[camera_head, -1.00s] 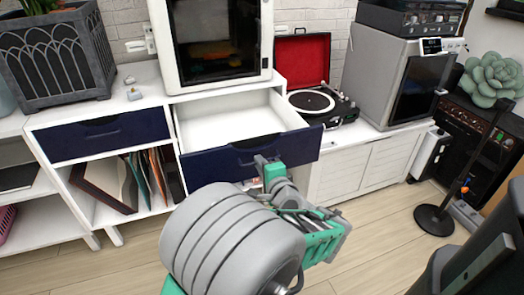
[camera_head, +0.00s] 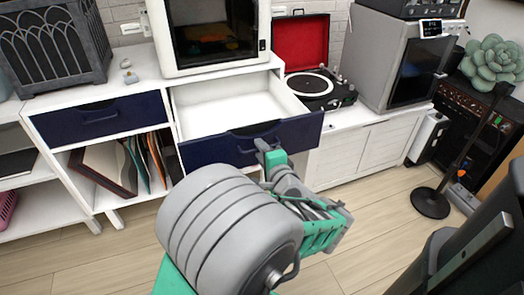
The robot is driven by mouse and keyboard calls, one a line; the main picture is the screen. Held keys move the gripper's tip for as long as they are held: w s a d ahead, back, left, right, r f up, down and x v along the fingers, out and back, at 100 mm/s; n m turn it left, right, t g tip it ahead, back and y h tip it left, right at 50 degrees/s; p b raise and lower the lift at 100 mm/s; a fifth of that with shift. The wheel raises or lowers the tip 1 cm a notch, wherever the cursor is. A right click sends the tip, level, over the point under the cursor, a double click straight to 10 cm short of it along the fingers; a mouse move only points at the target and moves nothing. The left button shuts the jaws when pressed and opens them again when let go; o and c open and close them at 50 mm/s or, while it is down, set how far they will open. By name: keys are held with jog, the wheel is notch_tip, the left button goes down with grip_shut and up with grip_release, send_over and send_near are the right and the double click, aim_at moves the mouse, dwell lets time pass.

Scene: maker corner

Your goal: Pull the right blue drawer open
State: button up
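The right blue drawer (camera_head: 230,152) is pulled out of the white cabinet, and its white inside looks empty. Its dark blue front has a cut-out grip at the top edge. My own arm hides part of the gripper, so I cannot see whether the fingers are open or closed on the front. The left blue drawer (camera_head: 85,122) is closed.
A white box-shaped machine (camera_head: 264,62) stands above the open drawer. A record player with a red lid (camera_head: 307,45) sits to the right on a low white cabinet (camera_head: 375,148). Folders (camera_head: 105,165) fill the shelf below left. A black stand base (camera_head: 430,203) is on the floor at right.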

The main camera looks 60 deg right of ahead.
jog(key=p+v, duration=0.2)
jog(key=v, duration=0.5)
jog(key=shift+s+a, duration=0.25)
jog(key=shift+a, duration=0.05)
jog(key=w+a+r+n+g+y+p, duration=0.2)
jog(key=w+a+n+y+p, duration=0.35)
jog(key=w+a+n, duration=0.2)
jog(key=w+a+r+n+g+y+p, duration=0.1)
jog(key=w+a+r+n+y+p, duration=0.2)
jog(key=w+a+n+y+p, duration=0.45)
jog(key=w+a+r+n+g+h+p, duration=0.2)
jog(key=a+r+n+g+p, duration=0.3)
jog(key=a+r+n+p, duration=0.6)
jog(key=a+r+p, duration=0.2)
jog(key=a+r, duration=0.4)
jog(key=a, duration=0.3)
jog(key=shift+w+a+r+n+h, duration=0.3)
jog(key=shift+a, duration=0.1)
